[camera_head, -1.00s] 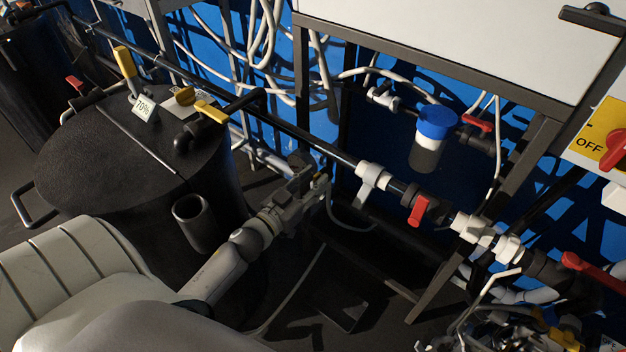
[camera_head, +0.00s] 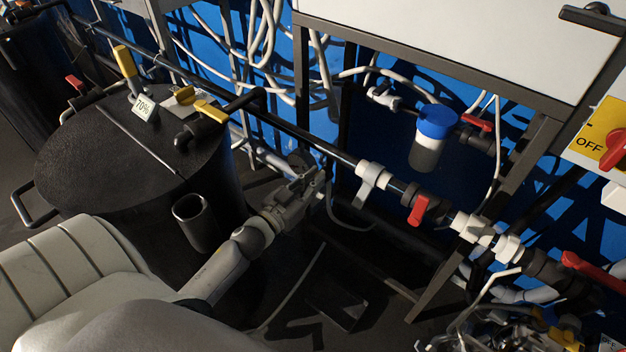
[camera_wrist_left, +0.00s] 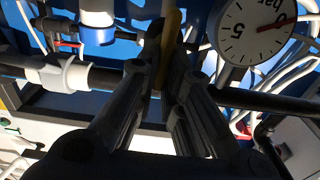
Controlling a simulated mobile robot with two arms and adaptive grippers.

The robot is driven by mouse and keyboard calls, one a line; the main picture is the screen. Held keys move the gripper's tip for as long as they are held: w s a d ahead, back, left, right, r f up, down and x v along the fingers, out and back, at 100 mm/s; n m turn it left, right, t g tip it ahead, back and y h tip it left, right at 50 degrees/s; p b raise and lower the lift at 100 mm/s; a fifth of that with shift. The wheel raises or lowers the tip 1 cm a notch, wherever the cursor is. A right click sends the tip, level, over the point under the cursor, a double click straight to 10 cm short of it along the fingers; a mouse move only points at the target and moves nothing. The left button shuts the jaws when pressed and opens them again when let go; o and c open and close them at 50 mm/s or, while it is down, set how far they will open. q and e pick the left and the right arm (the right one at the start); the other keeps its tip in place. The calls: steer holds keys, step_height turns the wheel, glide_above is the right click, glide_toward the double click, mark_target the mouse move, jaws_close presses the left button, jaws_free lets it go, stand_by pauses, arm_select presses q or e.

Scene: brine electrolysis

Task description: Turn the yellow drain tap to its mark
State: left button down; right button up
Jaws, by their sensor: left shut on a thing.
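My left gripper (camera_head: 318,180) is at the end of my left arm, low beside the black tank and in front of the black pipe. In the left wrist view, its two fingers (camera_wrist_left: 165,75) are closed around a yellow handle (camera_wrist_left: 172,35), which stands up between them. I take this as the yellow drain tap; its body and its mark are hidden behind the fingers. In the head view the gripper covers the handle. My right gripper is not in view.
The black tank (camera_head: 110,150) has other yellow-handled valves (camera_head: 211,110) on top. A black pipe (camera_head: 310,140) with a red-handled valve (camera_head: 419,210) runs right. A blue-capped filter (camera_head: 436,122) hangs behind it. A round gauge (camera_wrist_left: 256,30) is close to the fingers in the wrist view.

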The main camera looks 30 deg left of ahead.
arm_select(q)
steer(key=shift+d, duration=0.1)
steer(key=shift+s+d+f+m+b, duration=0.1)
steer(key=shift+d+f+m+b, duration=0.25)
steer(key=shift+m, duration=2.6)
steer(key=shift+w+d+f+m+b, duration=0.1)
steer(key=shift+d+f+m+b, duration=0.3)
steer(key=shift+m, duration=2.5)
steer(key=shift+s+d+f+m+b, duration=0.15)
steer(key=shift+f+m+b, duration=0.25)
steer(key=shift+m, duration=2.55)
steer(key=c, duration=1.6)
jaws_free()
steer(key=shift+r, duration=0.1)
steer(key=shift+o, duration=0.2)
steer(key=s, duration=0.7)
steer(key=shift+s+a, duration=0.2)
steer(key=shift+a, duration=0.1)
